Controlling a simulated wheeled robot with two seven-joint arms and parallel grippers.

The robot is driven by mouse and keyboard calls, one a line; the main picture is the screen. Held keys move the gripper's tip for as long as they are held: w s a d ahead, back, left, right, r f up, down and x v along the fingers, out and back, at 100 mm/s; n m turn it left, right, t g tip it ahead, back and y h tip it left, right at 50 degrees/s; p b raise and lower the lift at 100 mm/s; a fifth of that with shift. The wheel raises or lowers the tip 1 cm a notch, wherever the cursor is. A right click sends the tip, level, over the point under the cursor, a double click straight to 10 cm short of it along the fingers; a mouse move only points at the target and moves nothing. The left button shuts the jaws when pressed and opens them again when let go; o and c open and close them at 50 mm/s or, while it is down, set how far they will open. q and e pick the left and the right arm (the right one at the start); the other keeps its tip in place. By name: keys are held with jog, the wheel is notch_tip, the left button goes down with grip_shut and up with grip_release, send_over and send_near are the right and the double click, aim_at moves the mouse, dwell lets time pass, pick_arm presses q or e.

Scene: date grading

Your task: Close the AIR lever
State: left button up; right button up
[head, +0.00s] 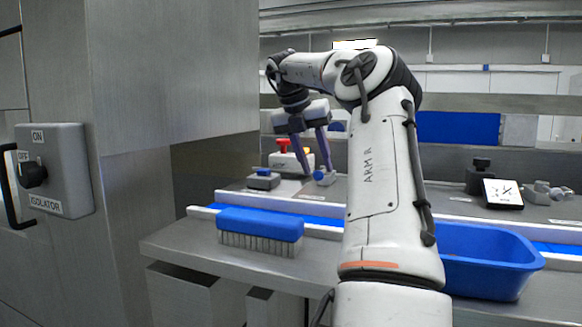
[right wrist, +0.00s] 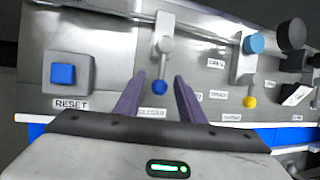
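A lever (right wrist: 162,62) with a blue ball knob (right wrist: 159,87) is on the grey panel in the right wrist view. Its arm points down toward the gripper. I cannot read AIR on any label near it. My right gripper (right wrist: 159,98) is open, with one purple finger on each side of the blue knob and visible gaps between. In the head view the right gripper (head: 316,170) reaches down at the back counter, close to the blue knob (head: 319,175). My left gripper is not in view.
A second lever with a yellow knob (right wrist: 249,101) stands to the right. A blue RESET button (right wrist: 63,74) is to the left. A red button (head: 283,145), a blue brush (head: 260,224) and a blue tub (head: 490,262) are near the arm. A steel cabinet with an isolator switch (head: 56,170) stands at left.

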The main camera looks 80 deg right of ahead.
jog(key=p+v, duration=0.1)
jog(key=v, duration=0.8)
jog(key=shift+f, duration=0.15)
